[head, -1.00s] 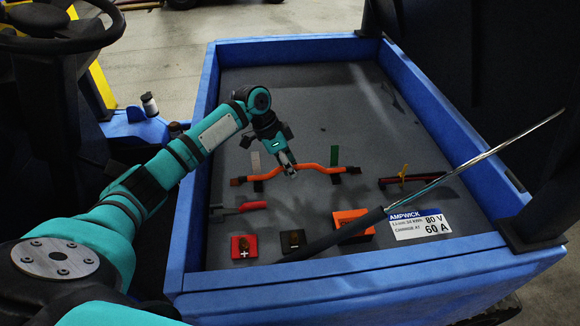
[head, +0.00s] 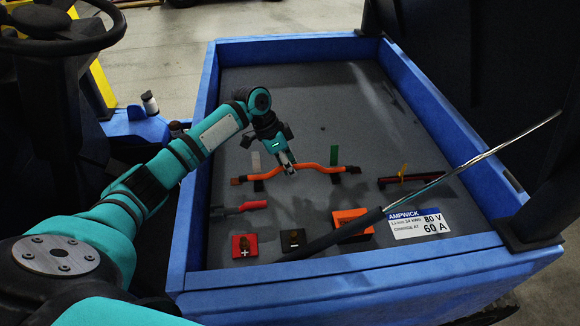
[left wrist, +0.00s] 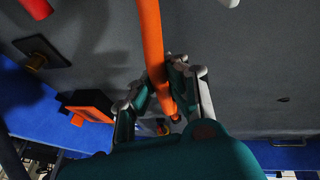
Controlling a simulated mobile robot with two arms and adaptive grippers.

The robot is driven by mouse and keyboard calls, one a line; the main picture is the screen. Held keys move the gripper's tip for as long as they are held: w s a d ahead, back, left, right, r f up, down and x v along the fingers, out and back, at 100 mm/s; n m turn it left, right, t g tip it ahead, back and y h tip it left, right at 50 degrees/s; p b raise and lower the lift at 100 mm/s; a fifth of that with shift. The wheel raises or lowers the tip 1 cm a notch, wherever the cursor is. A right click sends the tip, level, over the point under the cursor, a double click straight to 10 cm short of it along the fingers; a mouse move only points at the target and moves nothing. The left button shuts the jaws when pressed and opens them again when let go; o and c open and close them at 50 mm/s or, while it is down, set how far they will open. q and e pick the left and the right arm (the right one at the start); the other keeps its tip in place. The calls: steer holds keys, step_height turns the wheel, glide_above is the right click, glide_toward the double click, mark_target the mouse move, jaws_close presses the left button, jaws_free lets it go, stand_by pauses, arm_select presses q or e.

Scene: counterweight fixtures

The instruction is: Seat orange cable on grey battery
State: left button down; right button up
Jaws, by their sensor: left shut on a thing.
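The orange cable (head: 318,168) lies across the middle of the grey battery top (head: 310,105), with a dark end at each side. My left gripper (head: 290,170) is shut on the cable left of its middle. In the left wrist view the cable (left wrist: 152,50) runs between the fingers of my left gripper (left wrist: 168,108). Dark supports show below the cable near both ends; whether it touches them I cannot tell. A white tag (head: 255,160) and a green tag (head: 334,155) stand behind the cable. My right gripper is not in view.
A blue rim (head: 205,130) surrounds the battery top. In front are a red block with a plus sign (head: 244,246), a black block (head: 293,240), an orange block (head: 352,216) and a red-ended lead (head: 253,205). A long bar (head: 470,162) slants across the right.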

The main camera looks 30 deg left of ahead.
arm_select(q)
steer(key=shift+f+b, duration=0.35)
steer(key=shift+f, duration=0.45)
steer(key=c, duration=1.4)
jaws_free()
steer(key=shift+f, duration=0.1)
steer(key=shift+o, duration=0.2)
steer(key=v, duration=1.2)
